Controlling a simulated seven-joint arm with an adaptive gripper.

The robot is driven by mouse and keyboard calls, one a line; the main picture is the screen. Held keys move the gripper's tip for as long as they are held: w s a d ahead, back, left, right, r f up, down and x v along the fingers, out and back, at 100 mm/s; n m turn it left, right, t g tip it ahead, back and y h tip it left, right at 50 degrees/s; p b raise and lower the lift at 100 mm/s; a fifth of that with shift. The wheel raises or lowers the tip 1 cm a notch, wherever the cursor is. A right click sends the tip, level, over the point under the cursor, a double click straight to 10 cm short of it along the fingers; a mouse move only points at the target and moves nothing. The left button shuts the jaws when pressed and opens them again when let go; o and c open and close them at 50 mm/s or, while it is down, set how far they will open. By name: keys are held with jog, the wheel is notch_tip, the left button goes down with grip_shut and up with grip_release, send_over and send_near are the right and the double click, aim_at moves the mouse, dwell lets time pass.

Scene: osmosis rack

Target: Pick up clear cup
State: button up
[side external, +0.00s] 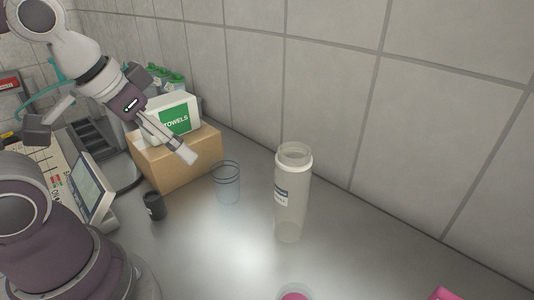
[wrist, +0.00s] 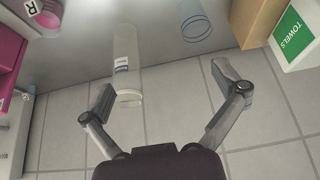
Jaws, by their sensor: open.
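The clear cup (side external: 227,183) stands upright on the grey counter, between the cardboard box and a tall clear bottle. Its rim and walls are transparent with dark bands near the top. In the wrist view the clear cup (wrist: 196,27) is at the upper right of centre, beyond the fingertips. My gripper (side external: 188,155) is in the air in front of the cardboard box, up and to the left of the cup in the side view. In the wrist view my gripper (wrist: 163,80) has its fingers spread wide with nothing between them.
The tall bottle (side external: 291,195) stands right of the cup. The cardboard box (side external: 185,160) carries a towels pack (side external: 176,120). A small black container (side external: 154,206) stands left of the cup. A tiled wall (side external: 330,80) runs behind. Pink items (side external: 295,296) lie near the front.

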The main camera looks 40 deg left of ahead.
jog(key=n+y, duration=0.1)
jog(key=n, duration=0.1)
send_near(225, 168)
jog(key=shift+w+d+f+t, duration=0.15)
jog(key=shift+w+d+f, duration=0.05)
jog(key=shift+f, duration=0.3)
jog(key=shift+w+d+f+t, duration=0.15)
jog(key=shift+w+d+f, duration=0.05)
jog(key=shift+f, duration=0.35)
jog(key=shift+d+x, duration=0.15)
jog(key=shift+x, duration=1.25)
jog(key=shift+d+x, duration=0.15)
jog(key=shift+x, duration=1.25)
jog(key=shift+s, duration=0.1)
jog(key=c, duration=0.9)
